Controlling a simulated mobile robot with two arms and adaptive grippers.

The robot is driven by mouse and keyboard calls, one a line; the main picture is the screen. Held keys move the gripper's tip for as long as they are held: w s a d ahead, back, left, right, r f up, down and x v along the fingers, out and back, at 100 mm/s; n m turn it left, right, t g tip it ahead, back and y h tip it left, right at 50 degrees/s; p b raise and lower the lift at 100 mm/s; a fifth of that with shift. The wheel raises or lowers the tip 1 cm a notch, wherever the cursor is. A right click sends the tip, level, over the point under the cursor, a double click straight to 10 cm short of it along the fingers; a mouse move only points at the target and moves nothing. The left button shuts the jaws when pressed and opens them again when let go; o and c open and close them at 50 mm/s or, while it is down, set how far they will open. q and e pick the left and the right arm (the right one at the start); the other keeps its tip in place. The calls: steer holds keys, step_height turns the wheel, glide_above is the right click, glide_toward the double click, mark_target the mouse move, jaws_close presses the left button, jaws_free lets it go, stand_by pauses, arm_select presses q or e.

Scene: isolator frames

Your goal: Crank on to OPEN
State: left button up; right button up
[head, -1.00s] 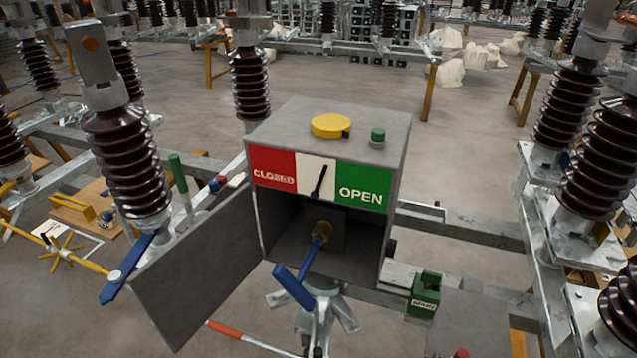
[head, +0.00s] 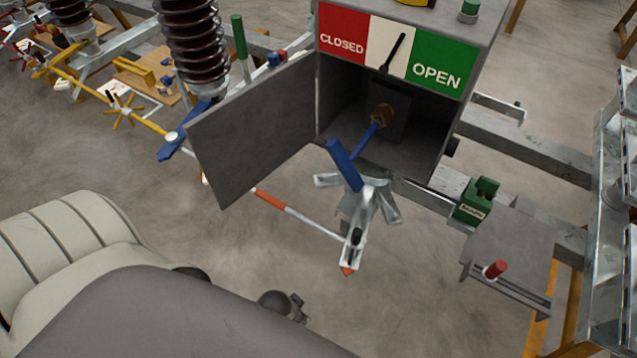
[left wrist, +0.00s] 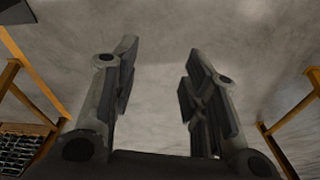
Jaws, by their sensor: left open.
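The grey drive box (head: 475,22) has its front open, with a red CLOSED field (head: 342,40) and a green OPEN field (head: 438,62). The black pointer (head: 393,52) lies on the white band between them, its upper end leaning toward OPEN. A blue crank (head: 345,165) sits on the brass shaft (head: 383,114) inside, its handle sticking out in front. My left arm fills the lower left of the head view; a small dark part of my gripper (head: 284,304) shows, apart from the crank. In the left wrist view my left gripper (left wrist: 158,75) is open and empty over bare floor.
The grey door (head: 255,135) stands swung open to the left of the box. An orange-and-white rod (head: 285,208) lies below it. A green block (head: 476,202) and a red-knobbed plate (head: 510,262) are at right. Open floor lies in front.

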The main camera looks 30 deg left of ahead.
arm_select(q)
steer(key=w+d+r+t+h+p, duration=0.1)
steer(key=w+r+t, duration=0.15)
steer(key=r, duration=0.95)
steer(key=w+d+r+t+p, duration=0.1)
steer(key=w+r, duration=0.2)
steer(key=r, duration=0.9)
steer(key=n+t, duration=0.8)
steer(key=t, duration=0.5)
glide_toward(342, 171)
steer(key=w, duration=0.1)
steer(key=shift+y, duration=0.4)
steer(key=w, duration=0.7)
steer(key=w+p, duration=0.1)
steer(key=w, duration=0.2)
steer(key=shift+w+d+r, duration=0.25)
steer(key=shift+w+d, duration=0.05)
steer(key=shift+w, duration=0.1)
jaws_close()
